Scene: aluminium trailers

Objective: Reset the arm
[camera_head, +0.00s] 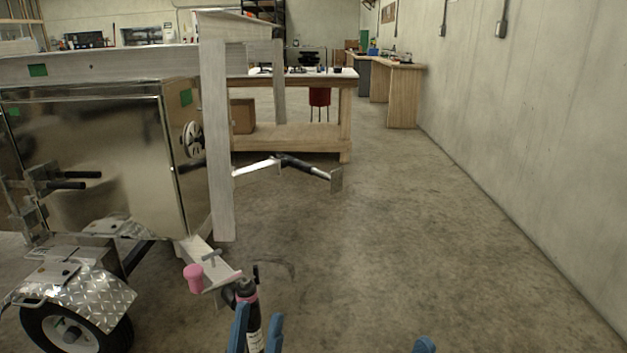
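My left gripper (256,330) shows at the bottom edge as two blue fingers standing apart. A dark cylindrical tool (253,330) with a pink band and a pale label shows between them. The left finger overlaps it in the picture, and a small gap seems to show on the right finger's side, so I see no clear grip on it. My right gripper (424,346) shows only as a small blue tip at the bottom edge. The rest of both grippers and the arms are out of frame.
A shiny aluminium trailer (90,150) with a wheel (70,328) fills the left. A pale upright post (216,140) stands at its end, near a pink-knobbed bracket (195,278). A wooden workbench (345,115) stands behind. A concrete wall (530,130) bounds the right; floor between is clear.

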